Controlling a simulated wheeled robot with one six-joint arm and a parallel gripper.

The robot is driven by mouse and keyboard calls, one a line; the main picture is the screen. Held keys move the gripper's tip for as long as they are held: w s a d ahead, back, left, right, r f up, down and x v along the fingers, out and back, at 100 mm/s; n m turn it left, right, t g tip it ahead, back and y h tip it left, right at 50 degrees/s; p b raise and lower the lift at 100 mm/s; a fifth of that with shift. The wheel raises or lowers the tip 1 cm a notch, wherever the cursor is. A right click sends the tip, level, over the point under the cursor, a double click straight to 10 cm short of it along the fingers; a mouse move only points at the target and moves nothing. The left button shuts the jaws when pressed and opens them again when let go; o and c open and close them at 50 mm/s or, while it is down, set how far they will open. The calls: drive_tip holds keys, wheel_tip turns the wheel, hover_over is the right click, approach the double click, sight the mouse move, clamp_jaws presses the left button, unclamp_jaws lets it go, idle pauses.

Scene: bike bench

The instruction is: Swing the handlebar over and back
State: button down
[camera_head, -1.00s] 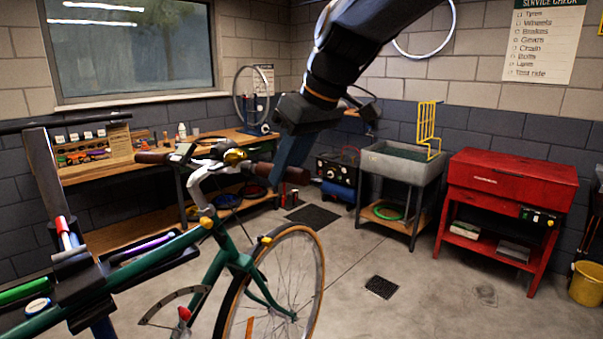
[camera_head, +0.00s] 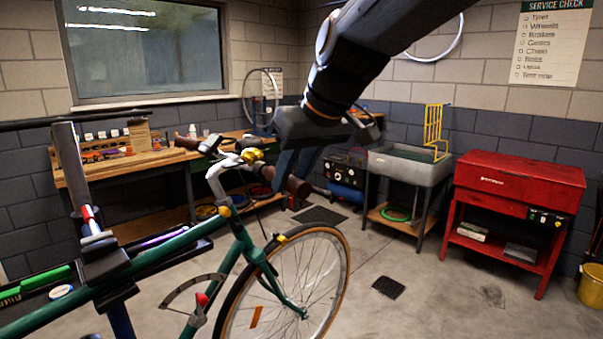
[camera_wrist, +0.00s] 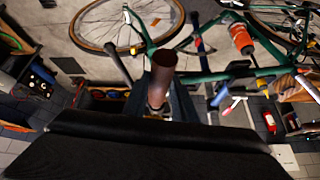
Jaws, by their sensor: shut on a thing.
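The handlebar (camera_head: 216,172) is pale with brown grips and sits on the front of a green bicycle (camera_head: 236,262). One brown grip (camera_head: 189,142) is free at the left. My gripper (camera_head: 285,170) is at the right-hand end of the bar, shut on the other brown grip (camera_head: 297,186). In the wrist view that grip (camera_wrist: 162,75) stands between the fingers. A yellow bell (camera_head: 252,155) sits on the bar. The front wheel (camera_head: 300,285) is below and right of the bar.
A repair stand (camera_head: 72,165) with a tool tray holds the bicycle at left. A wooden bench (camera_head: 165,158) stands behind the bar. A grey sink (camera_head: 408,165) and red parts washer (camera_head: 518,185) stand along the back wall. The floor at right is mostly clear.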

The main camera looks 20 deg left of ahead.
drive_tip(key=c, duration=1.5)
unclamp_jaws()
drive_tip(key=shift+o, duration=0.2)
drive_tip(key=shift+r, duration=0.1)
drive_tip(key=b+v, duration=0.1)
drive_tip(key=v, duration=0.6)
drive_tip(key=shift+s+d+r+b, duration=0.1)
drive_tip(key=shift+d+r+b, duration=0.2)
drive_tip(key=shift+b, duration=0.1)
drive_tip(key=shift+s+a, duration=0.1)
